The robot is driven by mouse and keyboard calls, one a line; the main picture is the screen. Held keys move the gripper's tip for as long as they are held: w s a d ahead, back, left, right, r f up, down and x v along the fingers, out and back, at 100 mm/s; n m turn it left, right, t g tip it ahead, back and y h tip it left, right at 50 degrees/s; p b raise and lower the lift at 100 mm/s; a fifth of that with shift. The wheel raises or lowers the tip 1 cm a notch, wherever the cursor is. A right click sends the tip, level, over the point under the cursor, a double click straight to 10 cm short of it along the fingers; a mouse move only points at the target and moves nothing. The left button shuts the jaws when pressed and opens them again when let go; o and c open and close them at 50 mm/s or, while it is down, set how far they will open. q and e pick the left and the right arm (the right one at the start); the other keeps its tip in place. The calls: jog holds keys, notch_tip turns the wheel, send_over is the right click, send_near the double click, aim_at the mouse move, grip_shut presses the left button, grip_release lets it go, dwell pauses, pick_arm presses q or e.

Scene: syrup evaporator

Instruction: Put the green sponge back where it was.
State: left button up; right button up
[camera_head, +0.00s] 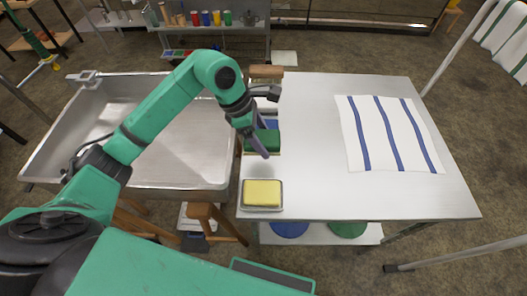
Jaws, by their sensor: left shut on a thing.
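The green sponge (270,136) is at the left part of the metal table, near the table's left edge. My left gripper (264,146) is over it, with its grey-purple fingers shut on it. The fingers and wrist hide part of the sponge. I cannot tell whether the sponge rests on something or is held just above it; a pale edge shows under it. My right gripper is not in view.
A yellow sponge (262,192) sits in a small metal tray at the table's near left corner. A blue item (271,124) shows just behind the green sponge. A blue-striped white cloth (383,134) lies on the right. A large steel pan (60,137) stands left.

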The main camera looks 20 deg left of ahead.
aim_at(268, 161)
pick_arm(q)
notch_tip(268, 161, down, 8)
jog(key=shift+w+r+p, duration=0.1)
jog(key=shift+p, duration=0.35)
jog(key=shift+w+f, duration=0.15)
jog(key=shift+f, duration=0.1)
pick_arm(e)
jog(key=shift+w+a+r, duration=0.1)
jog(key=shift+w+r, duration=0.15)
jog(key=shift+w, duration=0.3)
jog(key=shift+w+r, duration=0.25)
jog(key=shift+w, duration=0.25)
pick_arm(q)
jog(key=o, duration=1.2)
jog(key=shift+c, duration=0.2)
jog(key=shift+r, duration=0.25)
jog(key=b+v, duration=0.2)
jog(key=v, duration=1)
jog(key=shift+f, duration=0.1)
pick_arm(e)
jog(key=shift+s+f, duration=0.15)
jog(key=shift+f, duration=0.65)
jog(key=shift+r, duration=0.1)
